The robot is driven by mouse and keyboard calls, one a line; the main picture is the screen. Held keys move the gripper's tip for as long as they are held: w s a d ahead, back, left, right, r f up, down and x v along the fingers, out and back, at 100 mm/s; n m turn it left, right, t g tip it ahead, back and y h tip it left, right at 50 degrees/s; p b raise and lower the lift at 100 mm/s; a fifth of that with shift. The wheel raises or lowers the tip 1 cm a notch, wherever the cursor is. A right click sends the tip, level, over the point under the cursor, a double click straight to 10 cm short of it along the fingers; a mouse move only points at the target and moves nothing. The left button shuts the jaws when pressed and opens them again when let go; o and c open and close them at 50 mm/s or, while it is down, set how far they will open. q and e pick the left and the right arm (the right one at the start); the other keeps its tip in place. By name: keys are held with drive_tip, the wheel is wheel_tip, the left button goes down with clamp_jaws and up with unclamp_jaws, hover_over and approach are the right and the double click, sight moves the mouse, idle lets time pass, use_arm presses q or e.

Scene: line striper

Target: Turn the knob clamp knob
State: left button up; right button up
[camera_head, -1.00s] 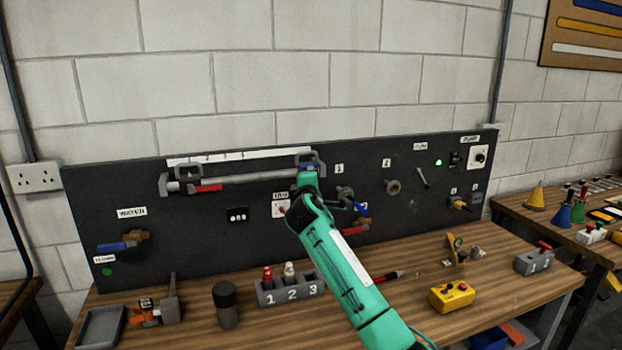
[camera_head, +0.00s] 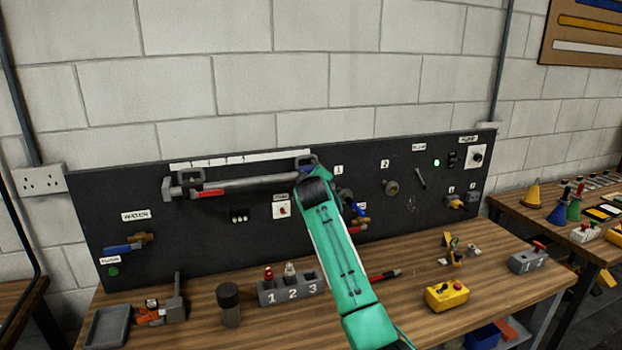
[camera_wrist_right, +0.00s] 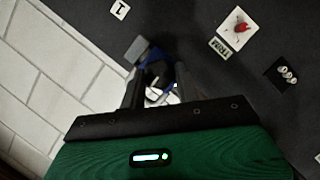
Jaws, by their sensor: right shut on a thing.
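A dark knob (camera_wrist_right: 158,72) with blue and white parts around it sits between the fingers of my right gripper (camera_wrist_right: 160,68) in the right wrist view. The fingers are closed on it from both sides. In the head view my green right arm reaches up to the right end of a horizontal bar (camera_head: 255,183) on the black board. A grey bracket (camera_head: 306,160) shows just above my wrist there. The knob and the fingertips are hidden behind my wrist in that view. My left gripper is not in view.
The black board (camera_head: 120,190) carries a blue-handled valve (camera_head: 124,247), a small red switch (camera_head: 283,210) and a round fitting (camera_head: 390,187). On the wooden bench stand a numbered grey holder (camera_head: 291,291), a dark cylinder (camera_head: 229,303) and a yellow button box (camera_head: 446,295).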

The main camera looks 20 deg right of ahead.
drive_tip(key=shift+f+m, duration=0.2)
drive_tip(key=shift+m, duration=0.2)
drive_tip(key=o, duration=1)
drive_tip(key=shift+c, duration=0.2)
drive_tip(key=shift+r, duration=0.1)
drive_tip(key=b+v, duration=0.3)
drive_tip(key=v, duration=1)
drive_tip(key=shift+s+r+b, duration=0.15)
drive_tip(key=shift+s+b, duration=0.2)
